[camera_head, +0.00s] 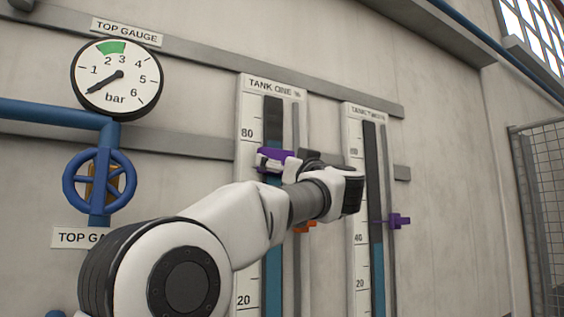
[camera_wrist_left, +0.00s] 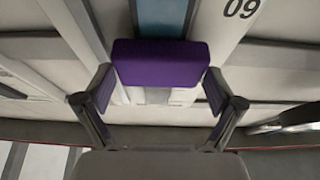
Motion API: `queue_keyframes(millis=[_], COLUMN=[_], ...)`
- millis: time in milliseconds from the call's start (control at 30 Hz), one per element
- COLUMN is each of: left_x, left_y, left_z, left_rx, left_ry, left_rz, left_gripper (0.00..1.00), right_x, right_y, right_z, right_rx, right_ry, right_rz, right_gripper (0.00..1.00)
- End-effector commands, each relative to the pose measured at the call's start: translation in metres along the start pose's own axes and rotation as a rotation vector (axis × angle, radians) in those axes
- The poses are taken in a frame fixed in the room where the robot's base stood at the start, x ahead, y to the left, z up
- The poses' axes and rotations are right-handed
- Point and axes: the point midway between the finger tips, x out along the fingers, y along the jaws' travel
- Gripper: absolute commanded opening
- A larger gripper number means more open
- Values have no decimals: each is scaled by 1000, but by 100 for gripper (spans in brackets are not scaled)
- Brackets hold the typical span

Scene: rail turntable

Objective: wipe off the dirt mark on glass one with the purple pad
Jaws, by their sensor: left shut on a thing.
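Glass one (camera_head: 272,118) is the tall tube under the TANK ONE label, dark at the top with blue liquid below. It also shows in the left wrist view (camera_wrist_left: 162,15). My left gripper (camera_head: 276,163) is in front of the glass, a little below the 80 mark. It is shut on the purple pad (camera_wrist_left: 160,63), which lies between its two fingers; the pad also shows in the head view (camera_head: 268,154). I cannot tell whether the pad touches the glass. I see no dirt mark; my gripper and arm hide part of the glass. My right gripper is not in view.
A second gauge glass (camera_head: 371,150) stands to the right, with a purple pointer (camera_head: 399,221) beside it. An orange pointer (camera_head: 304,228) is partly behind my arm. A round pressure gauge (camera_head: 118,78) and a blue valve wheel (camera_head: 97,181) are at left.

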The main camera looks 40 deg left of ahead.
Motion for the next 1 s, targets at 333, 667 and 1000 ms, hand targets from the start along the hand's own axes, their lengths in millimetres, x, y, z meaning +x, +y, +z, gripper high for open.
queue_keyframes(millis=[333,667,1000], left_x=[12,18,26], left_y=[0,-1,0], left_z=[-28,-41,-61], left_rx=[0,-3,-2], left_ry=[-1,0,0], left_rz=[0,-1,0], left_gripper=[65,65,65], right_x=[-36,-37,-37], right_y=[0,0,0], right_z=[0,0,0], right_rx=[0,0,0], right_ry=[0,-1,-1], right_rz=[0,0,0], right_gripper=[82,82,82])
